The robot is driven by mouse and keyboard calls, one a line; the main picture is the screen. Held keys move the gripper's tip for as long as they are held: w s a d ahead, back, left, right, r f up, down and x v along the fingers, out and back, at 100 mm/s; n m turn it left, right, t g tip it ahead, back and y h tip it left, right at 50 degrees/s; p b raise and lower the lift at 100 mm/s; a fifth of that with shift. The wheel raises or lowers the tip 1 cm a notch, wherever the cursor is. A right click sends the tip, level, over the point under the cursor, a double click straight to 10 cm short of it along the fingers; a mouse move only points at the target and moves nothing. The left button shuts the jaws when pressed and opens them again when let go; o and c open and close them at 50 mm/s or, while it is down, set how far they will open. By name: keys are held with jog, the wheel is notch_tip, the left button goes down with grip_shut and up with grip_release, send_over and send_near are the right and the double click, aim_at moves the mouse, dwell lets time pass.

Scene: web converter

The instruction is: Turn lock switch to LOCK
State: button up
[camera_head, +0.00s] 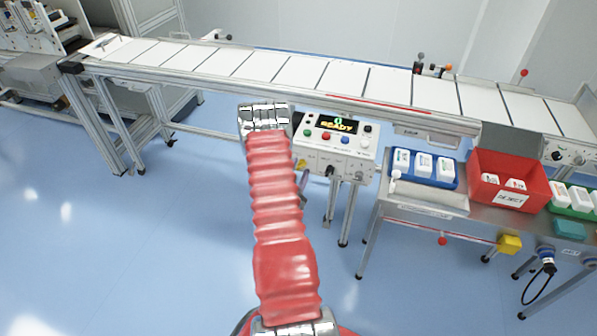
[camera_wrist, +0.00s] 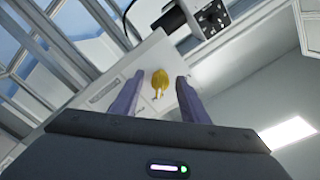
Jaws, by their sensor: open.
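The control box (camera_head: 338,142) stands on legs in front of the conveyor, with a lit READY display (camera_head: 338,124) and coloured buttons. A dark knob (camera_head: 330,171) sits on its lower front face; I cannot read which switch is the lock switch. In the wrist view, a small yellow part (camera_wrist: 161,80) sits on a pale panel (camera_wrist: 150,62), seen between my fingers. I cannot tell whether it is the lock switch. My gripper (camera_wrist: 160,76) is open, with no contact visible. In the head view my red-sleeved arm hides most of the gripper.
The conveyor (camera_head: 290,72) runs behind the control box. To the right, a table holds a blue tray (camera_head: 447,182) of white containers, a red reject bin (camera_head: 535,190) and a green tray (camera_head: 580,212). The blue floor at left is clear.

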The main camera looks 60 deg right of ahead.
jog(key=shift+c, duration=0.6)
jog(key=c, duration=0.9)
jog(key=shift+a, duration=0.1)
